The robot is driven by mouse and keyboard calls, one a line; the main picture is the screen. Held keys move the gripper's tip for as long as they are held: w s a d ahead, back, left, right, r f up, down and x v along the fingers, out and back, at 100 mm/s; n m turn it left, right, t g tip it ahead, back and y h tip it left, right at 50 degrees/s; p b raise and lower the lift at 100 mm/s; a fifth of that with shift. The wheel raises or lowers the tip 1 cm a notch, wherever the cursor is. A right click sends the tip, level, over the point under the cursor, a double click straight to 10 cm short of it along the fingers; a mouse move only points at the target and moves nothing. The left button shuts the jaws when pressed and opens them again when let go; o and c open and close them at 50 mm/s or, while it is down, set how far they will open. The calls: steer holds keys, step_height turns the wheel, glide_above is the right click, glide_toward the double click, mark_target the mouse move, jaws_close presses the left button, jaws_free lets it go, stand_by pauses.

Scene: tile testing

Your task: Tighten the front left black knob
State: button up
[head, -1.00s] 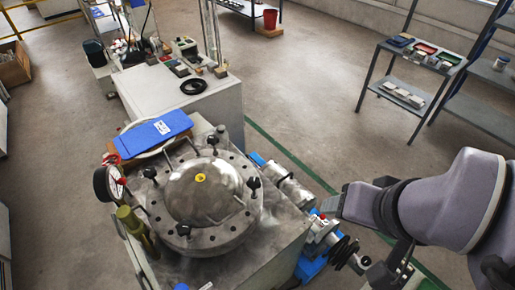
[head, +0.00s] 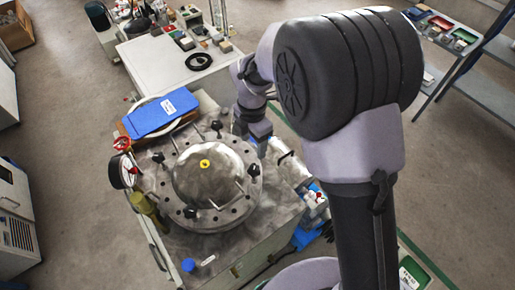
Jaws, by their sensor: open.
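The steel domed lid (head: 205,180) sits on the metal test bench, with several black knobs around its rim. One knob (head: 190,213) is at the near, front left side of the rim. Others are the left knob (head: 158,157), the back knob (head: 216,126) and the right knob (head: 253,171). My gripper (head: 262,150) is beyond the right rear of the lid, small and partly lost against the bench. It is open and seems apart from every knob, with the front left one across the lid from it.
A pressure gauge (head: 128,171) and an olive cylinder (head: 143,203) stand at the lid's left. A blue folder (head: 159,115) lies behind it. A blue cap (head: 188,265) is on the bench's front. A white table (head: 170,64) is behind. My arm fills the right.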

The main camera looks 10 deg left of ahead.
mark_target(254, 169)
step_height(254, 169, down, 15)
steer(key=b, duration=0.3)
steer(key=shift+w, duration=0.1)
jaws_close()
